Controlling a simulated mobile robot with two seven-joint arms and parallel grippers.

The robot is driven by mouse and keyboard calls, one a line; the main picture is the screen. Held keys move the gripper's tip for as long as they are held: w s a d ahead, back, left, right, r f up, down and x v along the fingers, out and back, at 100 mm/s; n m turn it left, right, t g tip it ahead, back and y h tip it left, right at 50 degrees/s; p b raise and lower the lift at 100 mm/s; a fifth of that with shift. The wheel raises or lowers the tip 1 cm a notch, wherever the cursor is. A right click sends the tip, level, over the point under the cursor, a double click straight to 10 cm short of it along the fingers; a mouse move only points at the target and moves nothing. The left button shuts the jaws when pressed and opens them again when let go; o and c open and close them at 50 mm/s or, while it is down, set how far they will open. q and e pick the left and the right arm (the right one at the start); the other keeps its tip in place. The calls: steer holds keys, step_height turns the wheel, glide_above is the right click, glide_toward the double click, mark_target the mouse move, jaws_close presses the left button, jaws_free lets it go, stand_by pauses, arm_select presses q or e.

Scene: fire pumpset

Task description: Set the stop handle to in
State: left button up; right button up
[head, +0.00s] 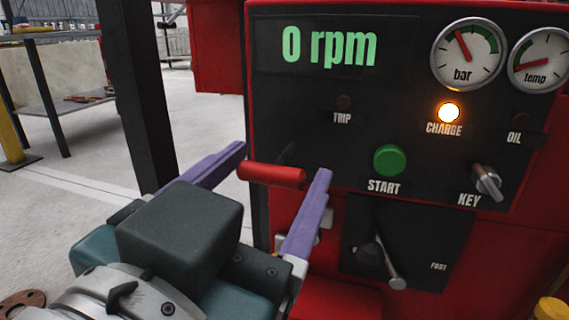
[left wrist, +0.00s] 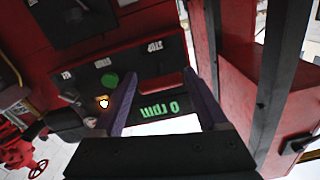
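The stop handle (head: 272,174) is a red bar at the lower left of the control panel (head: 310,115), with a short dark piece behind it. It lies sideways. Whether either finger touches the bar is unclear. My right gripper is not in view.
Right of the handle are the green START button (head: 390,161) and the key switch (head: 488,183). A speed lever (head: 394,268) hangs below. The CHARGE lamp (head: 449,112) glows and the display (head: 330,45) reads 0 rpm. A dark post (head: 140,90) stands left of the panel.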

arm_select(q)
jaws_close()
stand_by(0.4)
